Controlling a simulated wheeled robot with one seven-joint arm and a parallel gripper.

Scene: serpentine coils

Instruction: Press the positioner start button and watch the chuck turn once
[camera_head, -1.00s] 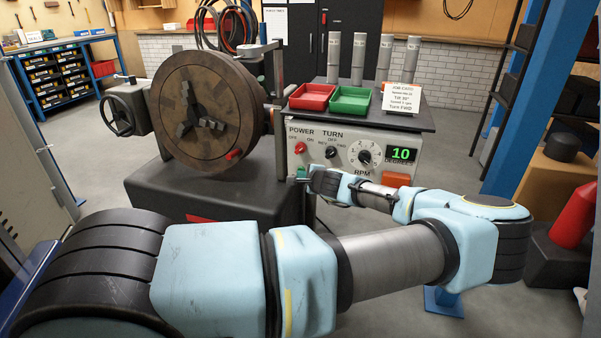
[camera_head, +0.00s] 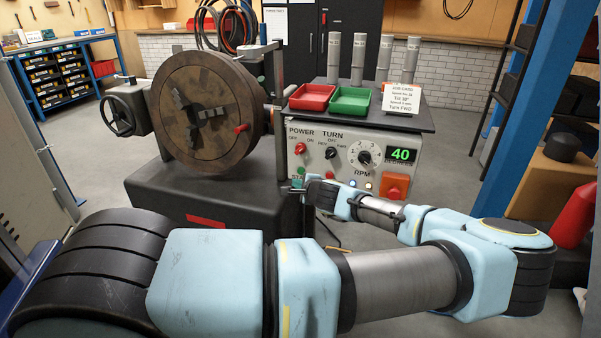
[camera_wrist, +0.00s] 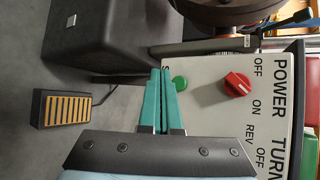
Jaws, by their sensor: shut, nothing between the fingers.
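The green start button (camera_wrist: 180,83) is on the grey control panel (camera_wrist: 214,108), beside the red power knob (camera_wrist: 237,84). It also shows in the head view (camera_head: 300,170), just above the fingertips. My gripper (camera_wrist: 161,72) is shut and empty, its teal fingers just left of the button in the wrist view; contact cannot be told. The green display (camera_head: 402,155) reads 40.
A foot pedal (camera_wrist: 67,109) lies on the floor. The dark positioner base (camera_head: 205,188) stands left of my gripper. Red (camera_head: 312,96) and green (camera_head: 351,99) trays, metal tubes and a job card (camera_head: 401,98) stand on the panel's top. An orange button (camera_head: 396,185) is at its lower right.

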